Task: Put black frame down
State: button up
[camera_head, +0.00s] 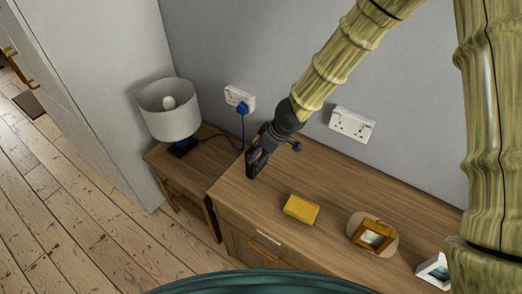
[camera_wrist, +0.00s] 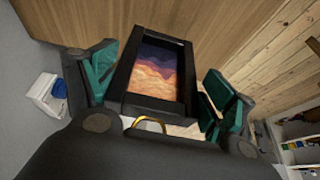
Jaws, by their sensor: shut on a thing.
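The black frame (camera_wrist: 125,85) holds a picture of purple and orange waves. It sits between the two green-padded fingers of my gripper (camera_wrist: 160,88) in the wrist view. My gripper (camera_head: 258,160) is shut on the frame. In the head view it is over the left end of the wooden cabinet top (camera_head: 330,180). The frame is dark and small there and hard to separate from the fingers. I cannot tell whether it touches the cabinet top.
A yellow box (camera_head: 301,209), a wooden frame (camera_head: 372,236) on a round pale base and a white frame (camera_head: 435,270) stand to the right on the cabinet. A lamp (camera_head: 170,112) stands on a side table (camera_head: 160,160) at left. Wall sockets (camera_head: 351,124) are behind.

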jog(key=shift+w+a+p, duration=0.25)
jog(key=shift+w+p, duration=0.3)
jog(key=shift+w, duration=0.45)
jog(key=shift+f+b, duration=1.1)
jog(key=shift+f, duration=0.75)
jog(key=shift+f, duration=0.2)
jog(key=o, duration=1)
jog(key=shift+o, duration=0.2)
jog(key=shift+r, duration=0.1)
jog(key=p+v, duration=0.3)
jog(key=v, duration=0.9)
